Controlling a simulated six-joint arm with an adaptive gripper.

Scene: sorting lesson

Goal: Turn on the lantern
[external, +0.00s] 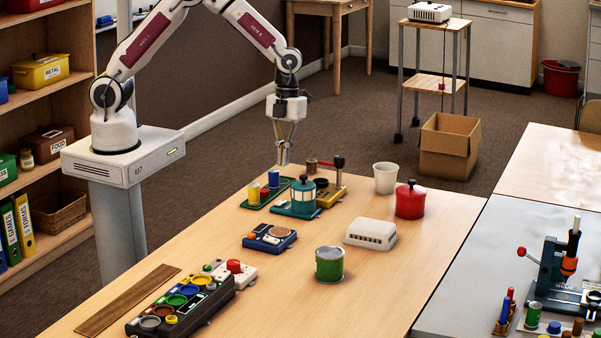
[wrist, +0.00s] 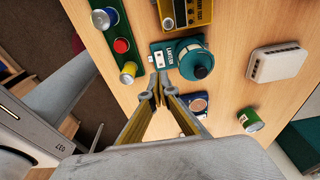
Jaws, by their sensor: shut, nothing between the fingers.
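The lantern (external: 303,197) is a teal cylinder with a dark knob on top, standing upright on a teal base near the far end of the table. In the wrist view the lantern (wrist: 194,66) shows from above, with a label and a small pale switch plate (wrist: 158,58) on its base. I cannot tell the switch's position, nor whether the lantern is lit. My gripper (external: 284,160) is shut and empty, pointing down above and slightly left of the lantern. In the wrist view its fingertips (wrist: 159,84) appear just beside the switch plate.
A green tray with coloured cylinders (external: 268,191) lies left of the lantern, and a yellow device (external: 328,197) is close behind it. A blue device (external: 269,237), a white vented box (external: 371,234), a green can (external: 329,264) and a red pot (external: 410,201) stand around.

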